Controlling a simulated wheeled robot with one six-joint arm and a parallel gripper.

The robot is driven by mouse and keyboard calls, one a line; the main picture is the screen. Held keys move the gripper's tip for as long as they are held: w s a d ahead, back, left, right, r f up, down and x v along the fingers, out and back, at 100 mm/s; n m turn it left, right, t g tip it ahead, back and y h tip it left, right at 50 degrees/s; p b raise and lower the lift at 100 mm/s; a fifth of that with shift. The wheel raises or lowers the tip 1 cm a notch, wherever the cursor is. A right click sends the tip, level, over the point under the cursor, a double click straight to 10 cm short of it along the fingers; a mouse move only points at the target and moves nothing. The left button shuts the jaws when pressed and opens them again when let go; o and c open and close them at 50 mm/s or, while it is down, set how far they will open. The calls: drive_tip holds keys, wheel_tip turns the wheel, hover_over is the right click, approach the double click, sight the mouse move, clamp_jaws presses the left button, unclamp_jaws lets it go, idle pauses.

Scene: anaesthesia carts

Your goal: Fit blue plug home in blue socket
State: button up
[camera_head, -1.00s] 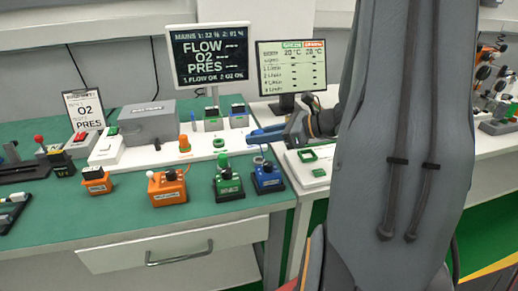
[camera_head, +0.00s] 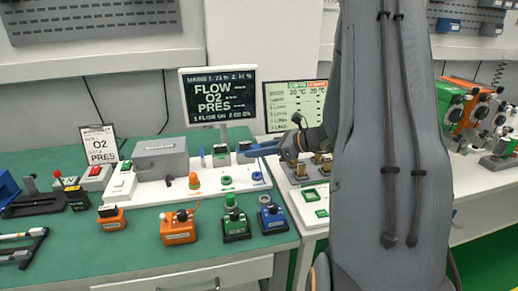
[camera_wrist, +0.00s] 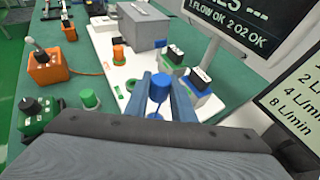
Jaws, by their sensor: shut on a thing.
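My gripper (camera_head: 258,149) is shut on the blue plug (camera_wrist: 160,86), a blue cylinder between the two blue fingers in the wrist view. In the head view the gripper hangs over the back right part of the white board (camera_head: 150,193), and the plug cannot be told apart from the blue fingers. The blue socket (camera_head: 257,176) is a small blue ring at the board's right end, in front of and lower than the gripper. The plug is apart from it in the head view. In the wrist view the socket cannot be made out clearly.
An orange plug (camera_head: 194,181) and a green ring (camera_head: 225,180) are left of the blue socket. Black-topped blocks (camera_head: 220,154) stand behind. Orange, green (camera_head: 235,226) and blue boxes (camera_head: 271,217) line the front. A monitor (camera_head: 218,97) stands close behind.

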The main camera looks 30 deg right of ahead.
drive_tip(key=shift+w+d, duration=0.1)
drive_tip(key=shift+d, duration=0.05)
drive_tip(key=shift+f, duration=0.15)
drive_tip(key=shift+f, duration=0.15)
drive_tip(key=shift+f+b, duration=1.9)
drive_tip(key=shift+f, duration=0.75)
drive_tip(key=shift+f+b, duration=0.6)
drive_tip(key=shift+f, duration=0.4)
drive_tip(key=o, duration=1.1)
drive_tip(key=b+v, duration=0.1)
drive_tip(key=v, duration=0.7)
